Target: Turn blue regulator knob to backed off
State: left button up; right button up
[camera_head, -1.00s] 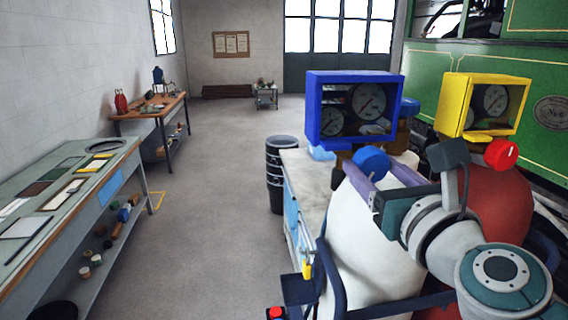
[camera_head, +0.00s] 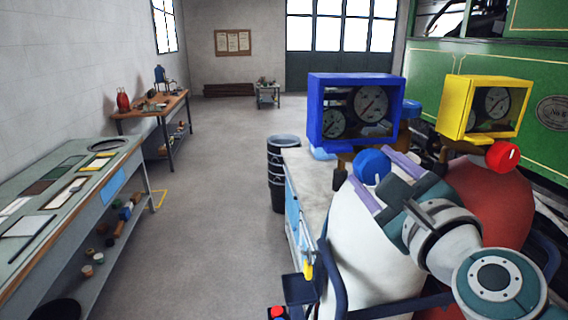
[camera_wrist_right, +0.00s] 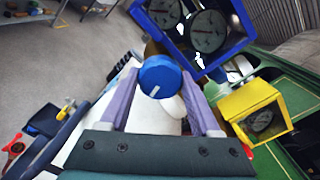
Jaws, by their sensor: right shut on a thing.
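The blue regulator knob (camera_head: 372,165) sits on the fitting above the white cylinder, below the blue gauge box. My right gripper (camera_head: 382,171) reaches in from the right. Its two purple fingers lie on either side of the knob, shut on it, and they also show in the right wrist view (camera_wrist_right: 159,85). My left gripper is not in view.
The blue gauge box (camera_head: 355,108) stands just behind the knob. A yellow gauge box (camera_head: 456,108) and a red knob (camera_head: 503,156) stand to the right, above a red cylinder (camera_head: 492,205). A blue cart frame surrounds the cylinders. Open floor lies to the left.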

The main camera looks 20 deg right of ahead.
jog(key=n, duration=0.4)
jog(key=shift+r+n+p, duration=0.1)
jog(key=shift+n+p, duration=0.2)
jog(key=n+p, duration=0.1)
jog(key=n, duration=0.9)
jog(key=shift+p, duration=0.35)
jog(key=n, duration=0.5)
jog(key=shift+r+p, duration=0.1)
jog(key=shift+p, duration=0.25)
jog(key=n, duration=0.6)
jog(key=shift+n, duration=0.4)
jog(key=n, duration=0.5)
jog(key=shift+a, duration=0.1)
jog(key=shift+n, duration=0.7)
